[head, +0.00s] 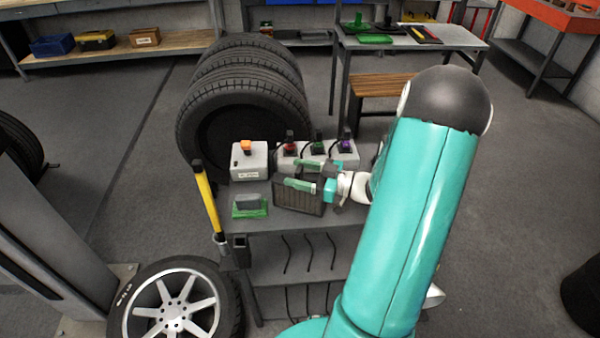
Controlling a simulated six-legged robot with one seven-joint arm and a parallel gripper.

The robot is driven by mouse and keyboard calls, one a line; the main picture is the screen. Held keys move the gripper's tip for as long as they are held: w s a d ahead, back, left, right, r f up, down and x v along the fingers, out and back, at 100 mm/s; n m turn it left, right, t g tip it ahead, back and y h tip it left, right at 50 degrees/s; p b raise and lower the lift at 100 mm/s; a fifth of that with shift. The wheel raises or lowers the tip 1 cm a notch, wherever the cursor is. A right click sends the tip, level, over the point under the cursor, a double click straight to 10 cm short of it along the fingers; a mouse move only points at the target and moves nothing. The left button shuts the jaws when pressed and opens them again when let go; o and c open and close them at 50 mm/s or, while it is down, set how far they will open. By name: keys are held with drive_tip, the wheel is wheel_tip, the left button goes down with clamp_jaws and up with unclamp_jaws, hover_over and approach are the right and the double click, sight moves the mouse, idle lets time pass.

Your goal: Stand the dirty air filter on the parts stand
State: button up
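A dark grey pleated panel, which looks like the dirty air filter (297,199), is at the middle of a small grey stand (290,222), likely the parts stand. The panel looks upright or slightly tilted; whether its lower edge touches the top is unclear. My gripper (305,175) is at the panel's upper edge, coming from the right. Its two green fingers are apart, the nearer one across the panel's front and the other behind its top. Whether they press on the panel cannot be told.
A green base with a grey block (250,203) is left of the panel. A white box with an orange knob (247,158) and grey boxes with coloured connectors (315,152) stand behind. A yellow-handled tool (207,200) rises at the left edge. Tyres (240,95) stand behind.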

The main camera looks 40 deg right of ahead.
drive_tip(key=shift+r, duration=0.15)
drive_tip(key=v, duration=1.2)
